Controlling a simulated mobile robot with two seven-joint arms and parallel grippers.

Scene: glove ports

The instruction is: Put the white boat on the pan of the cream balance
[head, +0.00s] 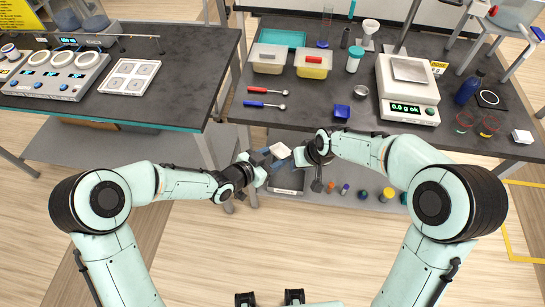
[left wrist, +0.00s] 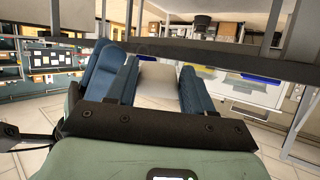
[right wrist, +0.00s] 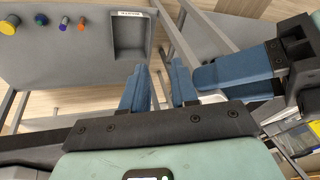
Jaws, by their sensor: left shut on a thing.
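The white boat (head: 280,150) is between the fingers of my left gripper (head: 272,159), held above the floor in front of the table's near edge. In the left wrist view the boat (left wrist: 160,82) fills the gap between the two blue fingers. My right gripper (right wrist: 161,85) has its fingers apart with nothing between them, close beside the left gripper. In the head view its fingers are largely hidden by its wrist. The cream balance (head: 407,106) stands on the table at the right, its display lit. Its square metal pan (head: 409,69) is bare.
A lower shelf carries a grey tray (right wrist: 130,38) and several small items. Both grippers are very close together.

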